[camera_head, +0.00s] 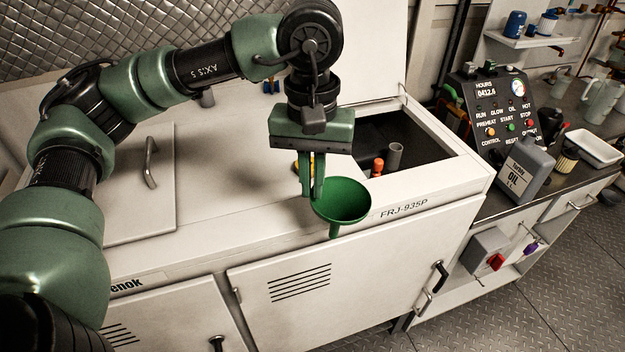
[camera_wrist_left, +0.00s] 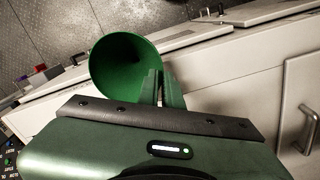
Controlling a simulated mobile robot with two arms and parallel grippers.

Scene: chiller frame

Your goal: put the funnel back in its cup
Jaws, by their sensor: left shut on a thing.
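A green funnel (camera_head: 342,203) is held by my left gripper (camera_head: 311,188), which is shut on its rim. The funnel hangs upright, wide mouth up and spout down, over the front edge of the white chiller frame. In the left wrist view the funnel (camera_wrist_left: 122,68) shows its open mouth beside the fingers (camera_wrist_left: 166,88). A grey open-topped cylinder (camera_head: 395,156) stands in the dark opening of the frame, right of and behind the funnel. I cannot tell whether it is the funnel's cup. My right gripper is not in view.
The opening has a raised white rim (camera_head: 440,166), with a raised lid behind. A control panel (camera_head: 497,108) and a grey oil jug (camera_head: 524,170) stand on the counter at right. The frame's top left of the gripper is mostly clear.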

